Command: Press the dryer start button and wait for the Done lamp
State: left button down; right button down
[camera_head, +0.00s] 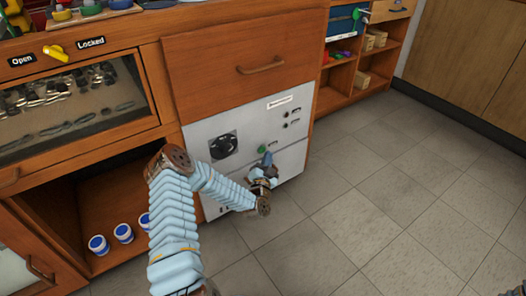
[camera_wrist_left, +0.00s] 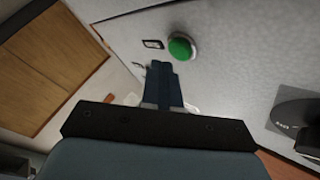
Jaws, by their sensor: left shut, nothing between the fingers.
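The dryer is a white panel (camera_head: 215,128) set in the wooden cabinet, with a round black fan grille (camera_head: 223,146). Its green start button (camera_head: 262,149) sits low on the panel, beside a small label. Two small lamps (camera_head: 285,119) higher up on the right both look dark; their labels are too small to read. My left gripper (camera_head: 267,158) is shut and empty, with its tips close to the button. In the left wrist view the fingertips (camera_wrist_left: 161,68) lie just short of the green button (camera_wrist_left: 181,49), which looks uncovered.
A wooden drawer (camera_head: 245,62) is above the panel. An open shelf with blue-and-white jars (camera_head: 123,233) is at the lower left, behind my left arm. A display case (camera_head: 75,105) is above it. The tiled floor (camera_head: 380,190) at right is clear.

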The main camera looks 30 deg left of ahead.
dwell(0.4)
pick_arm(q)
jog(key=shift+w+a, duration=0.2)
jog(key=shift+a, duration=0.2)
jog(key=shift+w+a+b, duration=0.15)
jog(key=shift+a+b, duration=0.25)
jog(key=shift+a, duration=0.05)
dwell(0.6)
jog(key=shift+d, duration=0.1)
jog(key=shift+s+d, duration=0.35)
jog(key=shift+d, duration=0.4)
jog(key=d, duration=0.1)
jog(key=s+d, duration=0.1)
jog(key=d, duration=0.1)
jog(key=s+d, duration=0.1)
jog(key=shift+d+p, duration=0.3)
dwell(0.8)
